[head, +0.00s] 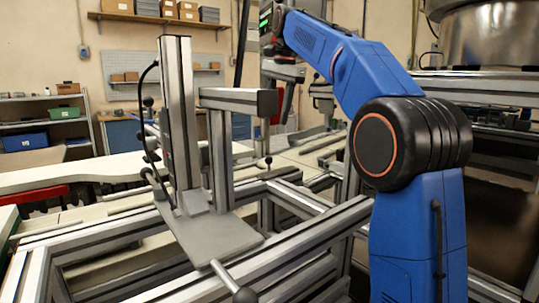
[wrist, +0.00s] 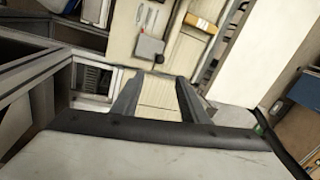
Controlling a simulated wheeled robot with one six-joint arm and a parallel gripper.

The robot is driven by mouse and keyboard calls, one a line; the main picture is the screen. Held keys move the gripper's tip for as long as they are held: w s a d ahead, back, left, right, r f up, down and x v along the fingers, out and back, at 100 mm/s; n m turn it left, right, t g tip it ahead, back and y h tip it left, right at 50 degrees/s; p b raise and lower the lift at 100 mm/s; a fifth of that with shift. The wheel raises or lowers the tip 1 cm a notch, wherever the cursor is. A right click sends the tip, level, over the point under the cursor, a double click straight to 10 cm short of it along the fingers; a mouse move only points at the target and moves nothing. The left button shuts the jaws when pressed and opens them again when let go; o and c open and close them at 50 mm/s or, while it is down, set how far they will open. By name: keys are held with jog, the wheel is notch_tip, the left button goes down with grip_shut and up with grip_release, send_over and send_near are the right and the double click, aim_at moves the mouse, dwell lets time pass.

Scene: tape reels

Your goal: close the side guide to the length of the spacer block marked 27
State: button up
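In the wrist view, my gripper (wrist: 158,86) has its two dark fingers well apart, with only the pale surface showing between them. Beyond the fingertips is a pale work surface with a small grey box (wrist: 150,47) and a yellow block (wrist: 200,23) on a long strip at the upper right. I cannot read a number on any of them, so I cannot tell which is the spacer block marked 27. I cannot single out the side guide either. In the head view, my blue arm reaches up and away, and its end is small and partly hidden.
A grey metal frame with an upright column (head: 178,110) and a flat plate (head: 212,238) stands in front at left. Pale benches (head: 70,172) and shelves with bins (head: 25,140) are behind. A large metal drum (head: 490,35) is upper right.

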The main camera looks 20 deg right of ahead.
jog(key=f, duration=0.4)
jog(key=w+a+f, duration=0.1)
jog(key=f, duration=0.4)
jog(key=w+f, duration=0.1)
jog(key=f, duration=0.4)
jog(key=shift+w+a, duration=0.1)
jog(key=shift+a, duration=0.15)
grip_shut()
